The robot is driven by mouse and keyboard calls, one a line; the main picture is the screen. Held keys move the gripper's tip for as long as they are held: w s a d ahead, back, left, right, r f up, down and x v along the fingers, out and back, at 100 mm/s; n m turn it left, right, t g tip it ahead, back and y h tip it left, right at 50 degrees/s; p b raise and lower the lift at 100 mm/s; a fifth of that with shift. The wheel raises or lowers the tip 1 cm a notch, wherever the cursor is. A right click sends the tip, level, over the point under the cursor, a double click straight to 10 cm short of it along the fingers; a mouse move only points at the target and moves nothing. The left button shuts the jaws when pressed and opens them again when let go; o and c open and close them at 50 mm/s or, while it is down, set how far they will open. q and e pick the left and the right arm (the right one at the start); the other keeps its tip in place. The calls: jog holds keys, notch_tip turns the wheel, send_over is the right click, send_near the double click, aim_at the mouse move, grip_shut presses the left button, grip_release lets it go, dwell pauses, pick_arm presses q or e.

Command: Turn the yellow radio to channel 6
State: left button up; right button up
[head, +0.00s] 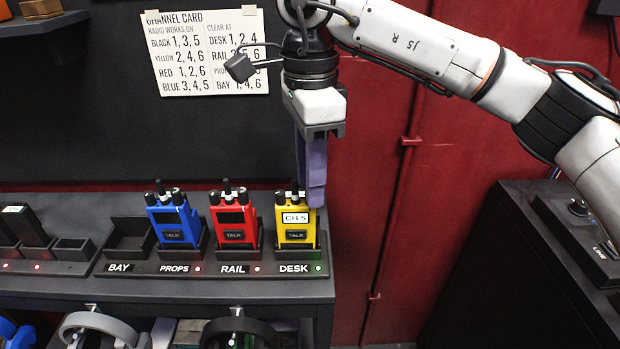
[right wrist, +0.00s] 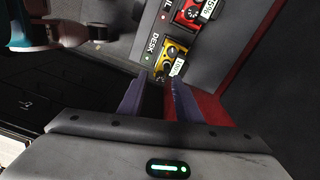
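The yellow radio (head: 296,227) stands upright in the DESK dock (head: 296,262), its small screen reading CH 5. It also shows in the right wrist view (right wrist: 176,52), just beyond the fingertips. My right gripper (head: 312,200) points down just above and in front of the radio's top right, overlapping it in the head view. The right wrist view shows its two purple fingers (right wrist: 156,84) apart with nothing between them. I cannot tell whether a finger touches the radio's knob.
The red radio (head: 233,222) stands in RAIL and the blue radio (head: 175,220) in PROPS; the BAY dock (head: 129,238) is empty. A channel card (head: 205,55) on the wall lists yellow 2,4,6 and DESK 1,2,4. Headsets hang below.

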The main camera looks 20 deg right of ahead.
jog(key=shift+f, duration=0.3)
grip_shut()
jog(key=m, duration=0.3)
jog(key=shift+m, duration=0.3)
jog(key=shift+m+b, duration=0.3)
jog(key=shift+m, duration=0.4)
grip_release()
